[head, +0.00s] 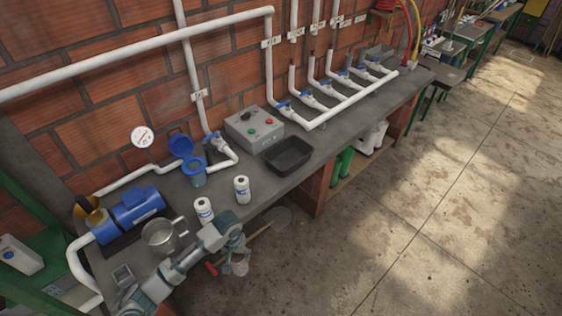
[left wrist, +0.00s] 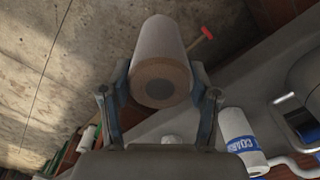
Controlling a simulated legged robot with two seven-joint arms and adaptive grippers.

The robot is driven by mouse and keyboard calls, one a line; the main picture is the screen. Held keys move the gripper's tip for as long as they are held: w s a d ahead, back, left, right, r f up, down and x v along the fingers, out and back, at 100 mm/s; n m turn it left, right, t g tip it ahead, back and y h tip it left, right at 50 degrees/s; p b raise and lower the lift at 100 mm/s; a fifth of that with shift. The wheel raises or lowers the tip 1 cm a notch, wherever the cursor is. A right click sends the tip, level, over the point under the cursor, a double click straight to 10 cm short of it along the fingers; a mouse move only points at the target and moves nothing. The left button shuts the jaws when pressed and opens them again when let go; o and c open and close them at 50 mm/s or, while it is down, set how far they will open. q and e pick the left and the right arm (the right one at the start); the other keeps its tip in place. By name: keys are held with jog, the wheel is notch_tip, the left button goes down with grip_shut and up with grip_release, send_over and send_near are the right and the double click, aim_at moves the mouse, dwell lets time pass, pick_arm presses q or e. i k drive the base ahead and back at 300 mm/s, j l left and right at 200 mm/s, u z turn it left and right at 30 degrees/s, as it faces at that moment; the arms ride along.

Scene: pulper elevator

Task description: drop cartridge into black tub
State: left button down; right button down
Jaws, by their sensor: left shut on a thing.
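My left gripper (head: 238,247) is at the front edge of the bench, over the floor side. It is shut on a used-looking cartridge (left wrist: 160,55), a pale cylinder with a brownish end and a dark round centre, held between both fingers in the left wrist view. In the head view the held cartridge (head: 240,267) is partly hidden by the gripper. The black tub (head: 289,157) is an open shallow box on the bench, up and right of my gripper, and looks empty. My right gripper is not in view.
Two white labelled cartridges (head: 242,190) (head: 204,211) stand upright near the bench edge, between gripper and tub. A blue housing (head: 195,172) with an open lid, a metal jug (head: 160,237), a blue pump (head: 135,208) and a grey control box (head: 254,129) are behind.

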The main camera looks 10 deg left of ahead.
aim_at(283, 160)
jog(key=i+l+u, duration=0.1)
jog(key=i+l, duration=0.15)
jog(key=i+l+u, duration=0.1)
jog(key=i+l, duration=0.15)
jog(key=l, duration=0.2)
jog(key=i+l+u, duration=0.1)
jog(key=i+l, duration=0.15)
jog(key=l, duration=0.15)
jog(key=i+l+u, duration=0.1)
jog(key=l, duration=0.3)
jog(key=i, duration=0.1)
